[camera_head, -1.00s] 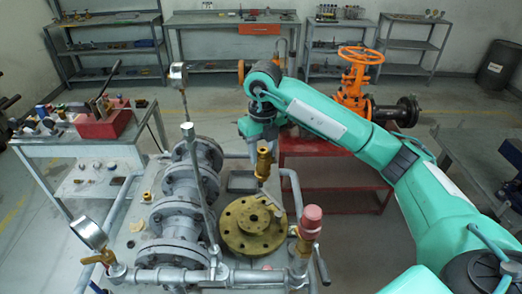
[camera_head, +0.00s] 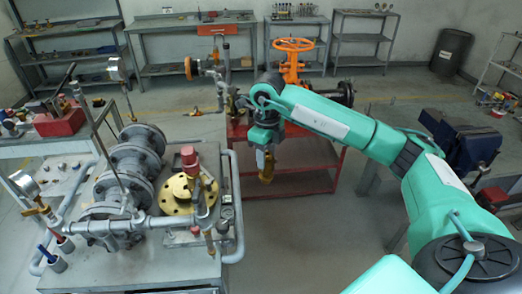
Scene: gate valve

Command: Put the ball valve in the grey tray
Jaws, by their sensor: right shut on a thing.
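My right gripper (camera_head: 265,147) points down and is shut on a brass-coloured fitting, which I take as the ball valve (camera_head: 266,168). The valve hangs upright below the jaws, in front of the red stand (camera_head: 310,180) and to the right of the grey valve bench. Its upper end is hidden by the gripper. I cannot clearly make out the grey tray in this view. My left gripper is not in view.
The bench (camera_head: 150,262) on the left carries flanged grey pipework (camera_head: 135,160), a brass flange (camera_head: 178,195) and a red-capped upright pipe (camera_head: 190,160). An orange handwheel valve (camera_head: 293,60) stands on the red stand. Open floor (camera_head: 300,240) lies right of the bench.

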